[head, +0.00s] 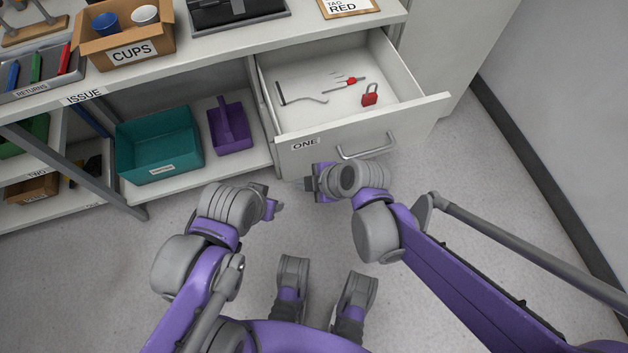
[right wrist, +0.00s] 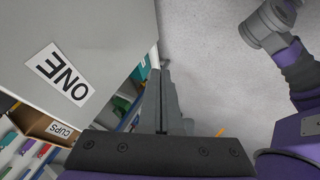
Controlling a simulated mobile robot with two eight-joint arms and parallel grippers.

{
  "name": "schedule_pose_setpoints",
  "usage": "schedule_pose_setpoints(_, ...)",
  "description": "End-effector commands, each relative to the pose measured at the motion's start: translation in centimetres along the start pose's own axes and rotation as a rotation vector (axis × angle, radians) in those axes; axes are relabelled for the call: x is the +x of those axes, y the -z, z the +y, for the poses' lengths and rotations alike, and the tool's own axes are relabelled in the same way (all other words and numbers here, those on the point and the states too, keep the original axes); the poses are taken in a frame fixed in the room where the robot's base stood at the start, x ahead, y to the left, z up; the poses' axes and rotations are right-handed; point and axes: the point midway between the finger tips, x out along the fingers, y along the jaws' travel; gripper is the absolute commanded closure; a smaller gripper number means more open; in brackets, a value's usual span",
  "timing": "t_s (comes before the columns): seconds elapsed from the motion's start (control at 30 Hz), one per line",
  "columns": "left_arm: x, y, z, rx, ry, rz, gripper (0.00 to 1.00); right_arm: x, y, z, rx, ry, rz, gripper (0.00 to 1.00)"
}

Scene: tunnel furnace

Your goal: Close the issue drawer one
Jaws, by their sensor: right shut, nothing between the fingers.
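The drawer labelled ONE (head: 370,140) is pulled out from under the ISSUE counter. Its grey front with a bar handle (head: 366,150) faces me. In the right wrist view, the drawer front (right wrist: 90,40) fills the upper left with its ONE label. My right gripper (head: 296,184) is shut and empty, just in front of the drawer front near its left end, below the label. Its closed fingers show in the right wrist view (right wrist: 160,75), beside the drawer front; I cannot tell if they touch it. My left gripper (head: 275,201) is left of it, apart from the drawer; its jaw opening is unclear.
The drawer holds a red padlock (head: 370,95), a red-handled tool (head: 350,82) and a bent grey rod (head: 303,99). A teal bin (head: 158,145) and purple bin (head: 230,127) stand on the shelf left. A CUPS box (head: 130,50) is on the counter. Floor is clear.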

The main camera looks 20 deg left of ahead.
Motion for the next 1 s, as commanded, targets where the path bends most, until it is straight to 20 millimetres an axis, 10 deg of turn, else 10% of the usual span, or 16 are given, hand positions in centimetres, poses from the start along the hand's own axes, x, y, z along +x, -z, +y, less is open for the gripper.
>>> schedule_pose_setpoints(1.0, 0.9, -0.3, 0.0, 0.000, 0.000, -0.003, 0.50, 3.6, 0.0, 4.2, 0.001, 0.000, -0.001, 1.00)
